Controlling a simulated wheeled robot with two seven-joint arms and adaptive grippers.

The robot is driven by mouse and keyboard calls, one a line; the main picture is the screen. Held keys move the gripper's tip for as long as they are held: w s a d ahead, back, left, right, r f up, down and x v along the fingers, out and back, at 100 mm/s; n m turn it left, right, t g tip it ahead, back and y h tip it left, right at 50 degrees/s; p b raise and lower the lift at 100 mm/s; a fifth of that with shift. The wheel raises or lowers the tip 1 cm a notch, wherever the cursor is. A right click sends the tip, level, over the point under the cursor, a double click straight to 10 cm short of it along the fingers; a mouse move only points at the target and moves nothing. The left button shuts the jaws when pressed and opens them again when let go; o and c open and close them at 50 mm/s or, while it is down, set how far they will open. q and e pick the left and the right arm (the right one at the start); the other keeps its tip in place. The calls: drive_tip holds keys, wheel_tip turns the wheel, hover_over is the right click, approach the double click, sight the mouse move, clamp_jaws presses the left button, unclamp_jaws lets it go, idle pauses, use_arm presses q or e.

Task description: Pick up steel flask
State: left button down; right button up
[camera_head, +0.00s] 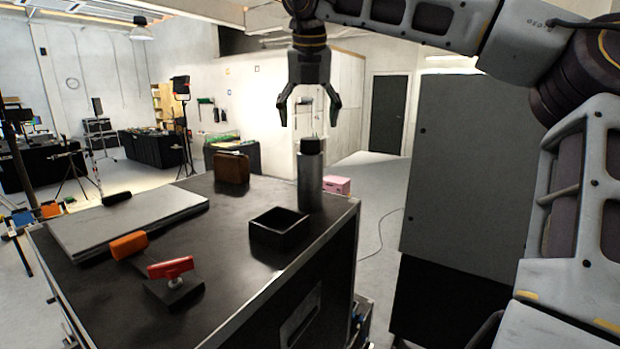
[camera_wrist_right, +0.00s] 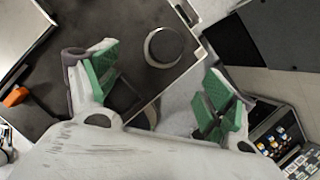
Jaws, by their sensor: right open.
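The steel flask (camera_head: 310,180) stands upright on the black case top (camera_head: 222,214), near its far right corner. It is a grey cylinder with a black cap. My right gripper (camera_head: 308,110) points down above the flask, its two fingers spread and empty, with the tips a little above the cap. In the right wrist view the round top of the flask (camera_wrist_right: 164,46) shows beyond the gap between the open green-padded fingers (camera_wrist_right: 160,92), not between them. My left gripper is in neither view.
An open black box (camera_head: 279,231) stands close in front of the flask. A brown box (camera_head: 231,168) is behind it to the left. A grey panel (camera_head: 130,216), an orange item (camera_head: 129,245) and a red-topped item (camera_head: 170,267) lie further left. A tall grey cabinet (camera_head: 462,160) is at right.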

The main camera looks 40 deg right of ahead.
sight(309, 140)
drive_tip(key=shift+x, duration=3)
drive_tip(key=shift+d, duration=0.15)
drive_tip(key=shift+p+x, duration=0.65)
drive_tip(key=shift+x, duration=1.9)
drive_tip(key=shift+d+r, duration=0.1)
drive_tip(key=shift+d, duration=0.1)
drive_tip(key=c, duration=1.8)
drive_tip(key=shift+w+r, duration=0.1)
